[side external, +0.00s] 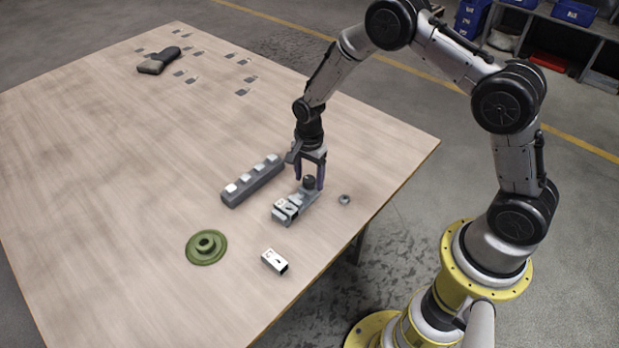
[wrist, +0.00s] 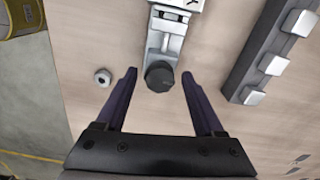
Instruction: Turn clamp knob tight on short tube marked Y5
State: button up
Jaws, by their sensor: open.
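The dark round clamp knob (wrist: 160,76) sits at the near end of a grey metal clamp (wrist: 164,45); the knob also shows in the side view (side external: 309,181). A short light tube (wrist: 180,4) lies in the clamp's far end with a dark marking, cut off by the top edge in the wrist view; in the side view the tube (side external: 286,210) shows at the clamp's front end. I cannot read the marking in full. My gripper (wrist: 158,78) is open, pointing down, with one finger on each side of the knob and a gap to both.
A grey bar with several light square blocks (side external: 252,181) stands beside the clamp. A loose marked tube (side external: 274,262), a green flanged disc (side external: 206,247) and a small grey round part (side external: 344,199) lie nearby. A dark tool (side external: 158,61) lies far off. The table's edge is near the small part.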

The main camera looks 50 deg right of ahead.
dwell(0.3)
jog(key=n, duration=0.8)
jog(key=shift+n, duration=0.3)
jog(key=n, duration=0.9)
jog(key=shift+c, duration=0.2)
grip_shut()
dwell(0.3)
